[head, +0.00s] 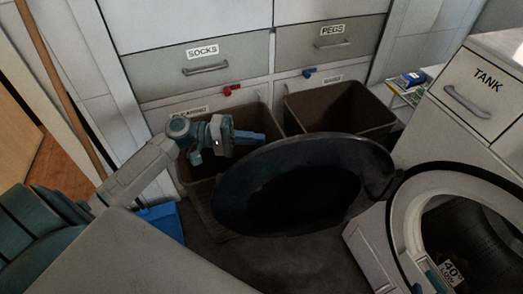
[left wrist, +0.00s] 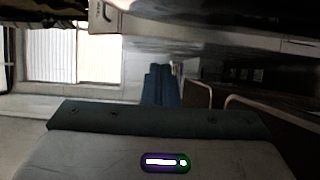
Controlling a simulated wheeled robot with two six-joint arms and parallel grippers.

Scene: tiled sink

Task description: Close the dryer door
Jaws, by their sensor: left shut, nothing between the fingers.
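The dryer door (head: 303,188) is a round dark disc with a grey rim in the head view. It stands wide open, swung to the left of the dryer (head: 373,246) on its hinge side. The round dryer opening (head: 480,235) at the lower right is uncovered, with a dark drum inside. My left gripper (head: 258,137) is shut and empty, above the left brown bin and just behind the door's upper left edge. It appears close to the rim; I cannot tell if it touches. In the left wrist view the shut fingers (left wrist: 161,85) point away from the camera. My right gripper is not in view.
Two brown bins (head: 340,105) stand behind the door, below drawers labelled SOCKS (head: 205,65) and PEGS (head: 333,40). A TANK drawer (head: 475,95) is at the right. A blue object (head: 162,221) lies on the floor at left. Dark floor (head: 275,262) shows before the door.

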